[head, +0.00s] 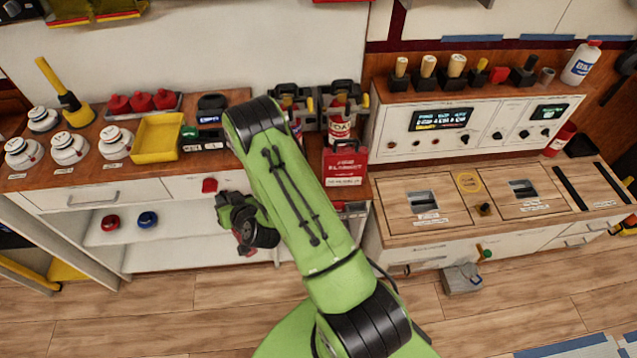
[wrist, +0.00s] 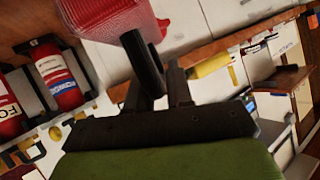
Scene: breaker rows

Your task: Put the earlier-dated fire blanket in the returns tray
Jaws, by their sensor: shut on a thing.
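My gripper (wrist: 158,80) is shut on a red thing (wrist: 105,22) with a pale, ribbed-looking face, cut off by the top of the wrist view. I cannot tell for sure that the held thing is a fire blanket. A red pouch lettered as a fire blanket (head: 345,167) stands upright at the counter's right end; its date is too small to read. A yellow open tray (head: 157,137) sits on the left counter, no label readable.
White domed units (head: 69,148) and red knobs (head: 141,101) stand on the left counter. Fire extinguishers (head: 339,120) stand behind the pouch. A control panel (head: 475,125) and a bench with slots (head: 480,200) fill the right. The open floor (head: 150,310) is clear at lower left.

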